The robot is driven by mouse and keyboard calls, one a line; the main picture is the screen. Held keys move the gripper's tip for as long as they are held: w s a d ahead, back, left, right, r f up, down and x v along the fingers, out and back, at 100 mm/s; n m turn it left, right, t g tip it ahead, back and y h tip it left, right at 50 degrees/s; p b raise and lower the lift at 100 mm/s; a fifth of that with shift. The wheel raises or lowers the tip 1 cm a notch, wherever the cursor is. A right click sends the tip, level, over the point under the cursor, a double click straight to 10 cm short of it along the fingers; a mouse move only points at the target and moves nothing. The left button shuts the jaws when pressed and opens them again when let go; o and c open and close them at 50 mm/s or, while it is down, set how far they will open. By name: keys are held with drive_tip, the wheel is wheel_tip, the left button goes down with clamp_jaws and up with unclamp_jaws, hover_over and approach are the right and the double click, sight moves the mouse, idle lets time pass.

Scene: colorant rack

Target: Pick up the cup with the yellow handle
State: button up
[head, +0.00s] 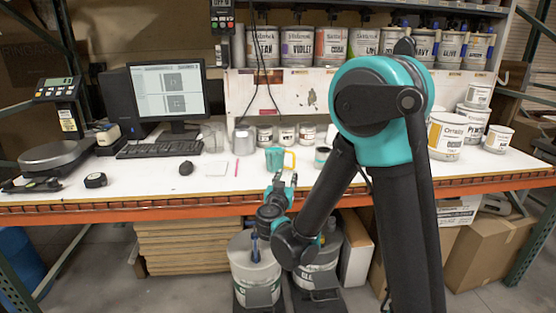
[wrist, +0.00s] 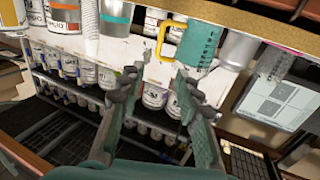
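The teal cup (head: 274,159) with a yellow handle stands on the white workbench, near the middle of the head view. Its handle points right there. In the wrist view, which looks upside down, the cup (wrist: 200,44) is at the upper middle with its yellow handle on its left side. My gripper (head: 285,181) is in front of the cup at the bench's front edge. In the wrist view my gripper (wrist: 158,78) has its two fingers spread with nothing between them. The fingertips look apart from the cup.
A metal pitcher (head: 244,139) stands left of the cup. A small teal-banded can (head: 322,156) stands right of it. Small jars (head: 286,133) line the back. A keyboard (head: 159,149), mouse (head: 186,168) and scale (head: 55,154) are left. Paint cans (head: 447,136) stand right.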

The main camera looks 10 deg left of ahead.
sight(294, 159)
drive_tip(key=w, duration=1)
drive_tip(key=w+d, duration=0.1)
drive_tip(key=w, duration=0.4)
clamp_jaws()
